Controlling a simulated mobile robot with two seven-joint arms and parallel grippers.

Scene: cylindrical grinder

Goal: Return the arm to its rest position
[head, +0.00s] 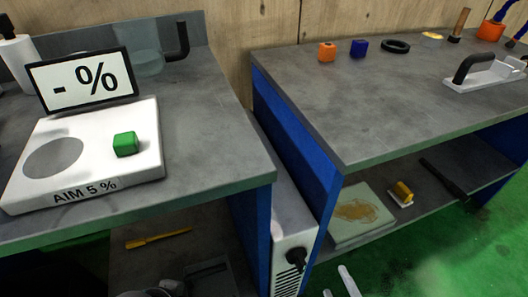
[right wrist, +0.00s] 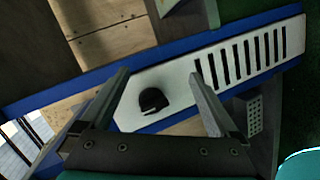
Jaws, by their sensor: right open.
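My right gripper (head: 338,284) shows at the bottom edge of the head view as two pale fingertips, low in front of the benches. In the right wrist view my right gripper (right wrist: 160,78) has its two fingers wide apart, with nothing held between them. Beyond the fingers is a white panel (right wrist: 180,85) with a black knob (right wrist: 152,100) and dark slots. I cannot tell how far the fingers are from it. My left gripper does not show clearly in either view.
A white scale (head: 90,180) with a green block (head: 125,144) stands on the left bench. The white slotted unit (head: 290,235) stands between the benches. The right bench (head: 350,110) holds orange and blue blocks; its lower shelf holds a tray (head: 345,232). Green floor is open at right.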

